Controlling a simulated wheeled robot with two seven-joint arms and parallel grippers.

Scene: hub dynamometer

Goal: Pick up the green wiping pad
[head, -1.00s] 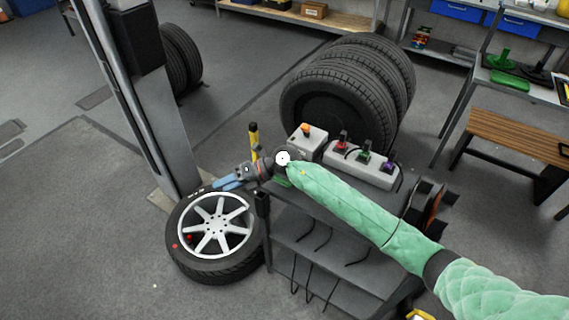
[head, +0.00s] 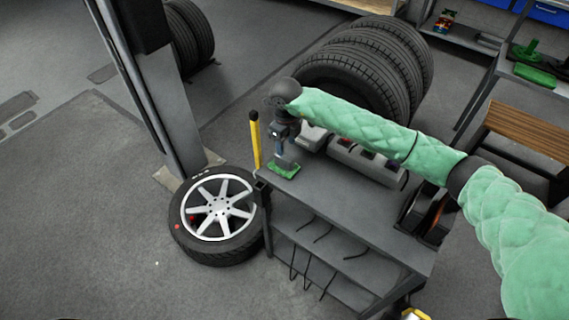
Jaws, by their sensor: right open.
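The green wiping pad (head: 284,169) lies on the grey cart top (head: 335,202), near its left corner. My right gripper (head: 285,163) points down at the pad, with its fingers right over or at it. It is open; whether the fingers touch the pad cannot be told at this size. My right arm, in a green quilted sleeve, reaches in from the right. My left gripper is not in view.
A yellow stick with a black top (head: 254,142) stands at the cart's left corner. A grey box (head: 312,137) and a socket strip (head: 362,163) sit behind the gripper. Large tyres (head: 372,65) stand behind the cart. A wheel (head: 218,214) lies on the floor at left.

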